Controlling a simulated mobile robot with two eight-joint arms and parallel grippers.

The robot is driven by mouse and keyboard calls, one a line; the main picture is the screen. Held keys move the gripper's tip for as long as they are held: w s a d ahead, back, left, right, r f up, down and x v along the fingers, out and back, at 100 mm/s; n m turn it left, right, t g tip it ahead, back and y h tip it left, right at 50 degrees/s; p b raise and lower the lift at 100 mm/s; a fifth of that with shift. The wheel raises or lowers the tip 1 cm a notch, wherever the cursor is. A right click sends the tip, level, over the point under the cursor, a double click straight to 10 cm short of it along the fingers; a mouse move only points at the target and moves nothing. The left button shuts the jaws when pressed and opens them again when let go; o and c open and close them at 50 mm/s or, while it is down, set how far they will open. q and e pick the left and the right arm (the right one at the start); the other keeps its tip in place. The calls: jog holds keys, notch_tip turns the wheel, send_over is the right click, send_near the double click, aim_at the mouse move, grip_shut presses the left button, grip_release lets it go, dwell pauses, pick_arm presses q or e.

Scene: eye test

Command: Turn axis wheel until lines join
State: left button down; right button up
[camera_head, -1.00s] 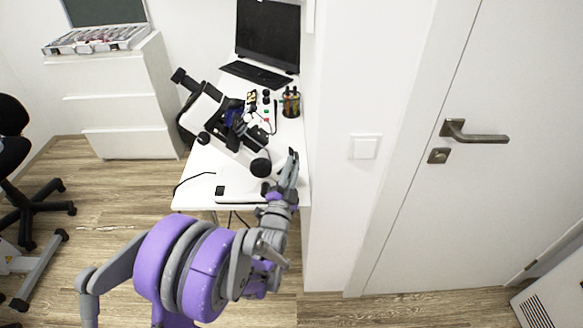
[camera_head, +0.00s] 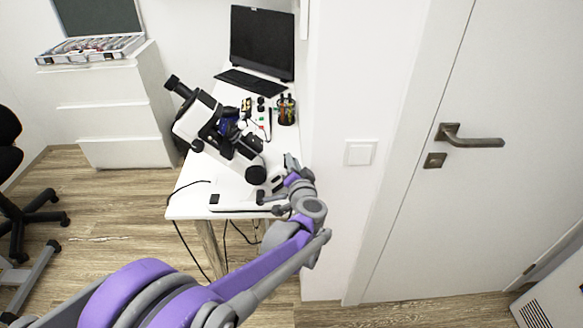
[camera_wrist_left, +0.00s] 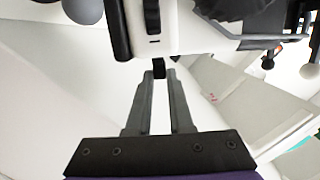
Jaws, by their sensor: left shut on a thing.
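The eye-test instrument (camera_head: 212,125), white and black with a tilted upper body and eyepieces, stands on the white table (camera_head: 190,203). Its white housing also shows close up in the left wrist view (camera_wrist_left: 205,35). My left gripper (camera_wrist_left: 161,74) is shut on a small black part (camera_wrist_left: 157,66) under the housing. I cannot tell for sure whether this part is the axis wheel. In the head view my left gripper (camera_head: 285,172) is at the instrument's right front side, small and partly hidden by my own wrist. No lines show in these views. My right gripper is not in view.
A monitor (camera_head: 262,42), a keyboard (camera_head: 250,83) and a pen holder (camera_head: 287,108) stand behind the instrument. A wall with a light switch (camera_head: 360,152) is close on the right. A dark cable (camera_head: 182,190) hangs over the table's left edge.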

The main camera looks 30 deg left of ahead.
pick_arm(q)
jog(key=shift+w+a+r+n+g+y, duration=0.15)
jog(key=shift+w+n+g, duration=0.25)
jog(key=shift+g, duration=0.3)
jog(key=shift+w+a+n+g+y, duration=0.15)
jog(key=shift+w+n+g, duration=0.2)
jog(key=shift+g, duration=0.35)
jog(key=c, duration=1.1)
grip_release()
jog(key=shift+s+d, duration=0.1)
